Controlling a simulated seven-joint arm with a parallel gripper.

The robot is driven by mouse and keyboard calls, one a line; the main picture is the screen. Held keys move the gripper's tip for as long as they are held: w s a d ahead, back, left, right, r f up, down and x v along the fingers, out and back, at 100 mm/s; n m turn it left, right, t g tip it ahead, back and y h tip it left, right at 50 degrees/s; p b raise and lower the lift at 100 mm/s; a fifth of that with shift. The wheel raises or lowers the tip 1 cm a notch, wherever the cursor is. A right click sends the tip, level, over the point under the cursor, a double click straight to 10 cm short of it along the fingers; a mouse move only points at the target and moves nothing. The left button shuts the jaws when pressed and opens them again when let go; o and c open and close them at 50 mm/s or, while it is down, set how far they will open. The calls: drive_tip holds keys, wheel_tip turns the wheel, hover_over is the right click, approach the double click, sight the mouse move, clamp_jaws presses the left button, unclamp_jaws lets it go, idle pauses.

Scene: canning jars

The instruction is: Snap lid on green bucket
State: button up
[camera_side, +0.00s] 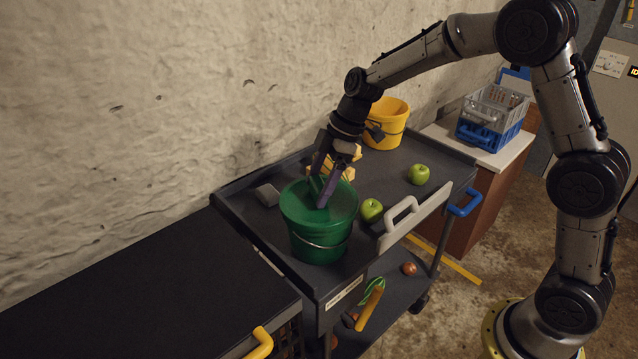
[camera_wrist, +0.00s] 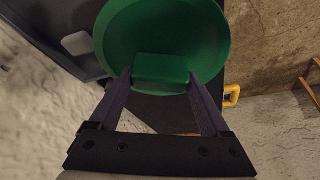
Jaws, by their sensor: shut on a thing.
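The green bucket (camera_side: 320,244) stands upright on the cart's top, with its wire handle hanging at the front. A green lid (camera_side: 296,205) lies over the bucket's mouth; I cannot tell whether it is pressed fully down. My gripper (camera_side: 321,192) points down at the lid from above. In the wrist view, my gripper (camera_wrist: 162,82) has its two purple fingers on either side of the raised green block on the lid (camera_wrist: 165,40) and is shut on it. The bucket's body is hidden under the lid in the wrist view.
The dark cart top (camera_side: 400,165) holds green apples (camera_side: 419,174), a yellow bucket (camera_side: 387,122), a grey block (camera_side: 267,194) and yellow pieces behind my gripper. A white handle (camera_side: 398,225) rises at the cart's right edge. A dark counter (camera_side: 150,290) at left is clear.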

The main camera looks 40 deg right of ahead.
idle(0.4)
drive_tip(key=o, duration=1.2)
drive_tip(key=shift+o, duration=0.2)
drive_tip(key=shift+r, duration=3.5)
